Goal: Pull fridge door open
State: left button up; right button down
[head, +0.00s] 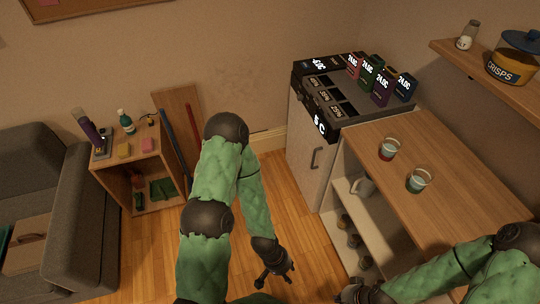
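The fridge (299,140) is a small pale cabinet against the back wall, right of centre. Its door looks shut, with a dark vertical handle (315,160) near the door's right edge. My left gripper (274,281) hangs low over the floor, in front of and below the handle in the picture, clearly apart from it. Its fingers look spread, with nothing between them. My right gripper (350,294) is at the bottom edge, beside the wooden counter, partly cut off, so its fingers cannot be made out.
Boxes and a black display tray (329,101) sit on the fridge. The wooden counter (445,180) to its right holds two glasses, with a mug and jars on shelves below. A small shelf unit (106,179) and grey sofa (80,235) stand left. Floor before the fridge is clear.

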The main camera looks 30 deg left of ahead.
aim_at(309, 156)
jog(key=u, duration=0.6)
jog(key=i+j+z, duration=0.1)
jog(key=z, duration=0.6)
jog(key=i+j+z, duration=0.2)
jog(key=j, duration=0.25)
jog(key=i+j+z, duration=0.2)
jog(key=j, duration=0.25)
jog(key=j+z, duration=0.2)
jog(key=j, duration=0.3)
jog(key=j+z, duration=0.2)
jog(key=j, duration=0.7)
jog(key=i+j, duration=0.1)
jog(key=j, duration=0.3)
